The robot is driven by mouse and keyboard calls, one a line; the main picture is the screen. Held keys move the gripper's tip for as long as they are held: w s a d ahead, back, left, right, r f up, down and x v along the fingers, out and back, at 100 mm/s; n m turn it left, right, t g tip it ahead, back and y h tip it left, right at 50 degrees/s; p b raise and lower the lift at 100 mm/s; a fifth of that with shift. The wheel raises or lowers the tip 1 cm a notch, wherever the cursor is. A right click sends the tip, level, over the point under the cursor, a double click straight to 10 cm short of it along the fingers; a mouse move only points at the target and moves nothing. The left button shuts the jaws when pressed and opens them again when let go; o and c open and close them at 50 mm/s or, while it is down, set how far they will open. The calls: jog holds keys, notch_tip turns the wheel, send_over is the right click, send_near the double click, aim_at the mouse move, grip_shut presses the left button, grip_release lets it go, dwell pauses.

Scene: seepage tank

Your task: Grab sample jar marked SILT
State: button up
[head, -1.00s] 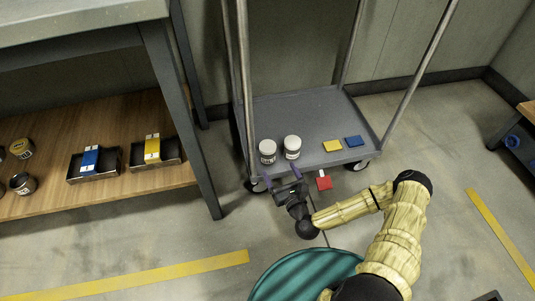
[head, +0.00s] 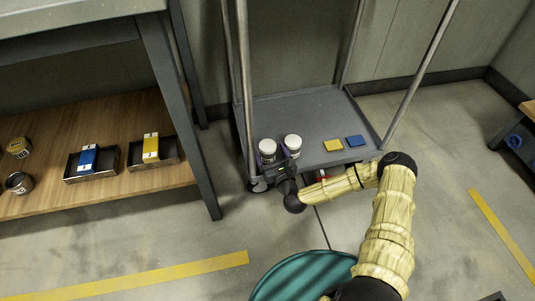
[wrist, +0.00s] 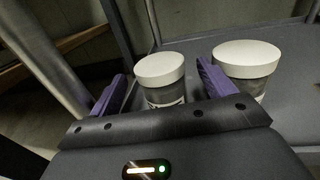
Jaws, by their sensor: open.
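Two grey jars with white lids stand side by side at the front left of the trolley's lower shelf. The left jar (head: 268,157) shows in the wrist view (wrist: 163,80) between my open purple fingers, with no clear grip on it. The right jar (head: 293,143) stands just outside my right finger in the wrist view (wrist: 246,68). My gripper (head: 279,160) is low at the shelf's front edge. The jars' labels are mostly hidden by my gripper, and I cannot read which one says SILT.
The grey trolley shelf (head: 310,112) has metal corner posts. A yellow pad (head: 333,146) and a blue pad (head: 355,141) lie on its right part. A wooden shelf (head: 130,110) at left holds trays and small jars. The shelf behind the jars is clear.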

aim_at(268, 145)
jog(key=shift+b+x, duration=0.3)
jog(key=shift+x, duration=1.25)
jog(key=c, duration=1.2)
jog(key=shift+c, duration=0.2)
jog(key=shift+r, duration=0.1)
jog(key=shift+r+p, duration=0.5)
jog(key=shift+r, duration=0.05)
notch_tip(268, 145, up, 3)
jog(key=shift+s+d+f+p, duration=0.15)
jog(key=shift+p, duration=0.95)
jog(key=p+v, duration=0.1)
jog(key=v, duration=1.6)
jog(key=shift+s+f+p, duration=0.25)
jog(key=shift+s+p, duration=0.1)
jog(key=shift+s, duration=0.05)
